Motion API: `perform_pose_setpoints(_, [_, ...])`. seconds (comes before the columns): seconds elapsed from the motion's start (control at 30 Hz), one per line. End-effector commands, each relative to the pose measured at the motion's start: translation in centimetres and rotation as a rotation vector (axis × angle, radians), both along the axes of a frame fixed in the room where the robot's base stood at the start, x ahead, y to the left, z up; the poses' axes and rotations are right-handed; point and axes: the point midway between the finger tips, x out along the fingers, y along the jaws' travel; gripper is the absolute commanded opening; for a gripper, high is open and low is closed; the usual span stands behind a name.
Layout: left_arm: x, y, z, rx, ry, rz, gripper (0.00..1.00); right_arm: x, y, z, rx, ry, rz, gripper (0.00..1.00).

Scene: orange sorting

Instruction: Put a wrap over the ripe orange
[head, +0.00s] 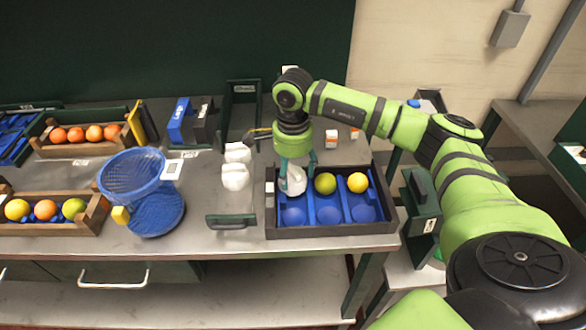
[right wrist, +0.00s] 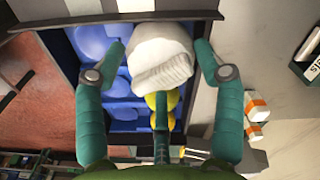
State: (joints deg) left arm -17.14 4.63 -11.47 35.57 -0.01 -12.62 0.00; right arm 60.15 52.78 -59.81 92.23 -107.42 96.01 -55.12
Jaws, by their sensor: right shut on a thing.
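My right gripper (head: 293,163) points down over the back left cell of the dark tray (head: 330,231) with blue cells. It is shut on a white wrap (head: 293,182), which also shows between the fingers in the right wrist view (right wrist: 160,58). No ripe orange shows in that cell; whatever is under the wrap is hidden. I cannot tell whether the wrap touches the tray. A yellow-green fruit (head: 325,183) and a yellow fruit (head: 357,182) sit in the other back cells. Two more white wraps (head: 237,153) (head: 234,177) stand left of the tray. My left gripper is not in view.
A blue basket (head: 131,175) stands left of the wraps. Wooden crates of fruit (head: 88,148) (head: 88,222) are at the far left.

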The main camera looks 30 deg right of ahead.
Motion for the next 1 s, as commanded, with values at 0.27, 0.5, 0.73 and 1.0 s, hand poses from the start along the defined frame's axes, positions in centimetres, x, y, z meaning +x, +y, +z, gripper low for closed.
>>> perform_pose_setpoints(0.27, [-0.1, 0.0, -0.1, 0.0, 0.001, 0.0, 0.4, 0.0, 0.0, -0.1, 0.0, 0.0, 0.0, 0.56])
perform_pose_setpoints(0.5, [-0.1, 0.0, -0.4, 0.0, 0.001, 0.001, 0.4, 0.0, 0.0, -0.4, 0.0, 0.0, 0.0, 0.56])
perform_pose_setpoints(0.73, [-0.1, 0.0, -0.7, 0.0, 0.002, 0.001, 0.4, 0.0, 0.0, -0.8, 0.0, 0.0, 0.0, 0.56])
perform_pose_setpoints(1.0, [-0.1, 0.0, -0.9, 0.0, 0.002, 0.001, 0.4, 0.0, 0.0, -1.1, 0.0, 0.0, 0.0, 0.56])
